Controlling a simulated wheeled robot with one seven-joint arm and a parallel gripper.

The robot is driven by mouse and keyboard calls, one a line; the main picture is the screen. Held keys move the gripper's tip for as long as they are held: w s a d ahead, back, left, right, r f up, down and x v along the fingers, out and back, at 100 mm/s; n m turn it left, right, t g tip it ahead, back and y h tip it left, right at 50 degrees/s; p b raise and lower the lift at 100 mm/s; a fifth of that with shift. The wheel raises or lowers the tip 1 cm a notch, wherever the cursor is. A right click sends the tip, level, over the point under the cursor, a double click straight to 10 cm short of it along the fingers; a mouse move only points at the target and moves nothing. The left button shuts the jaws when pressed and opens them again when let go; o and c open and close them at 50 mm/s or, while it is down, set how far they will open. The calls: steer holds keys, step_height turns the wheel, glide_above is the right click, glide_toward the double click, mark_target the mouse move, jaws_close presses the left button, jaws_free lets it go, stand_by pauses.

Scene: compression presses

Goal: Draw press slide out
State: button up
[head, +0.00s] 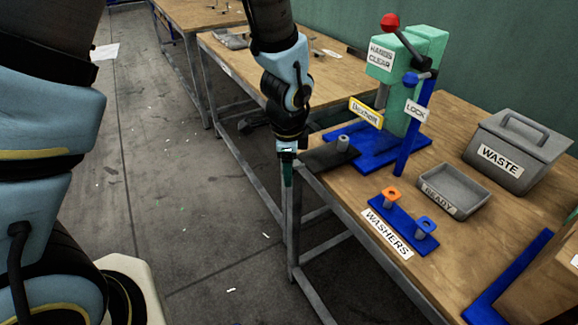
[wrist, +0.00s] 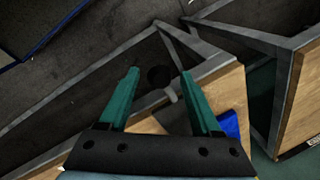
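The press (head: 408,85) is a pale green block on a blue base (head: 375,145), with a red-knobbed lever, a blue-knobbed lever and a blue post by the LOCK label. Its dark slide (head: 318,158) reaches out left from the base to the table edge and carries a grey peg (head: 343,143). My gripper (head: 287,178) points down beside the slide's outer end at the table's left edge. In the wrist view my gripper (wrist: 158,74) has its teal fingers wide apart with nothing clasped. A dark piece, probably the slide, shows between and below them; contact cannot be told.
A washer stand (head: 405,230) with orange and blue washers, a grey READY tray (head: 455,190) and a WASTE bin (head: 515,150) stand right of the press. Another table (head: 340,75) lies behind. The floor left of the table is open.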

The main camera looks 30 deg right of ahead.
steer(key=r, duration=0.3)
steer(key=s+r+b, duration=0.1)
steer(key=r, duration=0.3)
steer(key=a+r, duration=0.1)
steer(key=r, duration=0.2)
steer(key=shift+s+a+r, duration=0.1)
steer(key=shift+s+r, duration=0.25)
stand_by(0.3)
steer(key=w+a+n, duration=0.6)
steer(key=a, duration=0.3)
steer(key=w+a+n, duration=0.5)
steer(key=a+n, duration=0.1)
steer(key=a, duration=0.3)
steer(key=a+n, duration=0.4)
steer(key=a, duration=0.1)
steer(key=a+n, duration=0.4)
steer(key=a, duration=0.2)
steer(key=a+n+y, duration=0.1)
steer(key=a+n, duration=0.3)
steer(key=a, duration=0.2)
steer(key=shift+s, duration=0.15)
